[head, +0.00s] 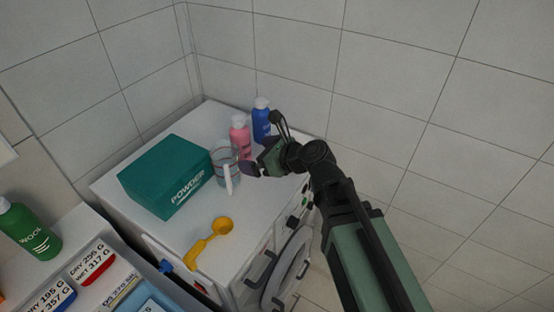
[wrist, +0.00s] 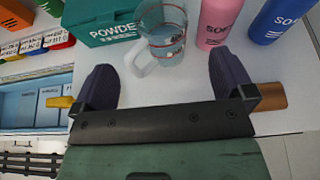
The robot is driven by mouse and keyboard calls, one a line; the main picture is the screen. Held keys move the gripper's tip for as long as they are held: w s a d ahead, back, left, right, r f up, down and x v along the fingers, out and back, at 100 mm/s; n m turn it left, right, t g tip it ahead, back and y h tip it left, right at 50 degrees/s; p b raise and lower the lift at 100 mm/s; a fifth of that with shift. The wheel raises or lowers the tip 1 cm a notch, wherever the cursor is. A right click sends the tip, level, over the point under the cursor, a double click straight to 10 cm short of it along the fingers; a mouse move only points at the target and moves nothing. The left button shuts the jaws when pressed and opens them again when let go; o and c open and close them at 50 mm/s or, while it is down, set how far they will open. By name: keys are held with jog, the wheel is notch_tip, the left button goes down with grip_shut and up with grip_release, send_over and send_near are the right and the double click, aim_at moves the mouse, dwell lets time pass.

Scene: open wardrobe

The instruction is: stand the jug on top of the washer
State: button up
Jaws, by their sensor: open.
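The clear jug (head: 226,168) stands upright on the white top of the washer (head: 190,228), beside a green powder box. Its white handle points toward the front of the washer. In the wrist view the jug (wrist: 166,34) has red markings, and its handle shows at its lower left. My gripper (head: 260,163) is just right of the jug in the head view. In the wrist view my gripper (wrist: 166,82) is open and empty, with its two dark fingers apart and the jug beyond the gap between them. The jug's base is visible and not touched by the fingers.
The green powder box (head: 168,175) is left of the jug. A pink bottle (head: 240,136) and a blue bottle (head: 262,120) stand behind it. A yellow scoop (head: 210,240) lies near the front edge. Tiled walls close the back.

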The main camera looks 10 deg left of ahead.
jog(key=s+d+f+n+g+h, duration=0.2)
jog(key=s+d+f+n+h, duration=0.15)
jog(key=d+n, duration=0.5)
jog(key=s+d+f+n+g+h, duration=0.2)
jog(key=d+f+n+h, duration=0.25)
jog(key=d+n, duration=0.4)
jog(key=s+d+f+n+g+h, duration=0.2)
jog(key=d+f+n+h, duration=0.3)
jog(key=d, duration=0.6)
notch_tip(320, 180, down, 8)
jog(key=n+b, duration=0.1)
jog(key=b, duration=0.9)
jog(key=shift+y, duration=0.4)
jog(key=shift+a, duration=0.1)
